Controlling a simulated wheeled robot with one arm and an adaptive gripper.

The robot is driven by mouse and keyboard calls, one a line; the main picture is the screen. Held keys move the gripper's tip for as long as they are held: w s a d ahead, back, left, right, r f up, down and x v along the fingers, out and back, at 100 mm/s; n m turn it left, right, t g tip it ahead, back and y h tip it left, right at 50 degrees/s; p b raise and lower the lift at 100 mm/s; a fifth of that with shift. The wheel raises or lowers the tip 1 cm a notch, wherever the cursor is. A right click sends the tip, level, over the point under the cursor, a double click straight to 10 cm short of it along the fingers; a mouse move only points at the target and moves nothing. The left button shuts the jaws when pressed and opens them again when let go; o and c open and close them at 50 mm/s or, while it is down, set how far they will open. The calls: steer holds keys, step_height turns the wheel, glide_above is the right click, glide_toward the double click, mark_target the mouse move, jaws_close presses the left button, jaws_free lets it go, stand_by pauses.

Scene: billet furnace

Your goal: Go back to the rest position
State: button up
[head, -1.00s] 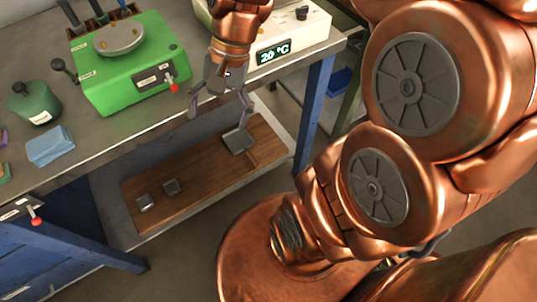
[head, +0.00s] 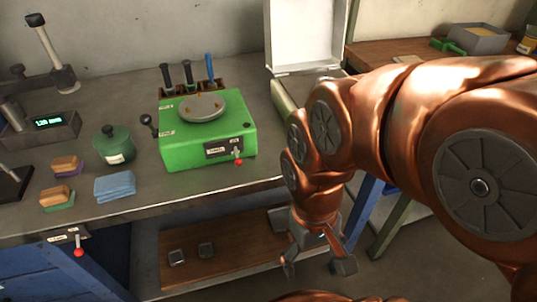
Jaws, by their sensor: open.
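My gripper (head: 317,266) hangs at the end of my copper arm, pointing down, in the lower middle of the head view. Its two fingers are spread apart with nothing between them. It is in front of the workbench's right end, near the lower shelf board (head: 225,264). A larger grey plate (head: 278,220) lies at the board's right, partly hidden by my gripper.
On the bench stand a green machine (head: 205,150) with a round plate, a green pot (head: 114,146), blue cloths (head: 115,187), wooden-backed brushes (head: 60,180) and a measuring stand (head: 50,125) with a display. A white raised lid (head: 308,35) stands behind my arm. A second table (head: 385,55) is at the back right.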

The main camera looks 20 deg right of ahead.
steer(key=s+p+v, duration=0.2)
steer(key=p+v, duration=0.9)
steer(key=shift+r+t, duration=0.3)
steer(key=shift+r, duration=0.35)
steer(key=shift+w, duration=0.1)
